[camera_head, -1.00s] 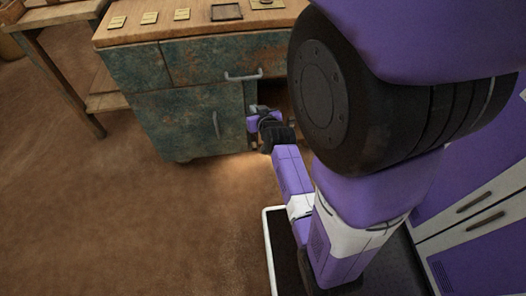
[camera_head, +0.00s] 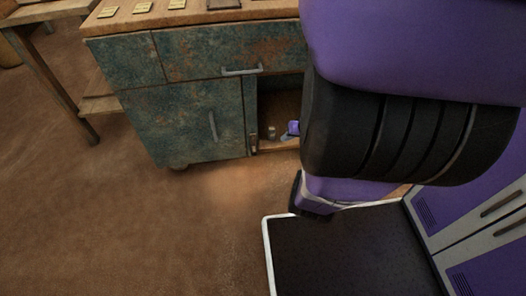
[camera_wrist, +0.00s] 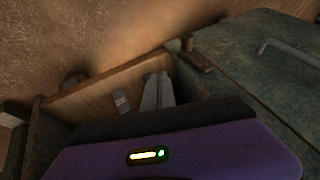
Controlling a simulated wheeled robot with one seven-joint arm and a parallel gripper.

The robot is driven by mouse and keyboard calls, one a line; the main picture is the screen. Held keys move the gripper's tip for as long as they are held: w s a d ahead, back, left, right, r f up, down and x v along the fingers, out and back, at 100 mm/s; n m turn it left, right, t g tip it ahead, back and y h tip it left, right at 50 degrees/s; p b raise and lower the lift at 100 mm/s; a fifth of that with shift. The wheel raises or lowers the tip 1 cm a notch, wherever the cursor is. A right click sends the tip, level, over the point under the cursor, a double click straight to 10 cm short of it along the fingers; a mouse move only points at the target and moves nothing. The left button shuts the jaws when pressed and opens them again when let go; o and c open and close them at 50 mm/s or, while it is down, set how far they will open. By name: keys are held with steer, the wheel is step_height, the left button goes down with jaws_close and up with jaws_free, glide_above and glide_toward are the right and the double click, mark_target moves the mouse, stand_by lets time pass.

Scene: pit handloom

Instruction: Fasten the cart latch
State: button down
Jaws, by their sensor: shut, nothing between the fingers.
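The cart (camera_head: 185,115) is a worn teal cabinet with a wooden top, also seen in the wrist view (camera_wrist: 262,72). Its left door is closed and the compartment right of it is open. A small brown and metal piece (camera_head: 253,143), perhaps the latch, sits on the door's edge beside the opening; it appears in the wrist view (camera_wrist: 197,58) too. My gripper (camera_wrist: 160,78) is shut and empty, its grey fingers over the compartment floor, left of that piece and apart from it. In the head view my arm hides most of the gripper.
A small grey item (camera_head: 271,132) stands inside the compartment, left of my fingers in the wrist view (camera_wrist: 121,101). Metal handles (camera_head: 242,70) stick out from the cart's front. A wooden table (camera_head: 50,62) stands at the left. The brown floor (camera_head: 110,215) before the cart is clear.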

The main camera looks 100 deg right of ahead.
mark_target(253, 145)
steer(key=shift+w+a+n+y, duration=0.4)
steer(key=shift+w+a+y, duration=0.15)
steer(key=shift+a, duration=0.2)
steer(key=shift+f, duration=0.15)
steer(key=w+d+f+b, duration=0.3)
steer(key=w+f+b, duration=0.3)
steer(key=w+f, duration=0.2)
steer(key=shift+w+d+f, duration=0.2)
steer(key=shift+w+f, duration=0.05)
steer(key=shift+f, duration=0.1)
steer(key=shift+w+a+t, duration=0.1)
steer(key=shift+t, duration=0.3)
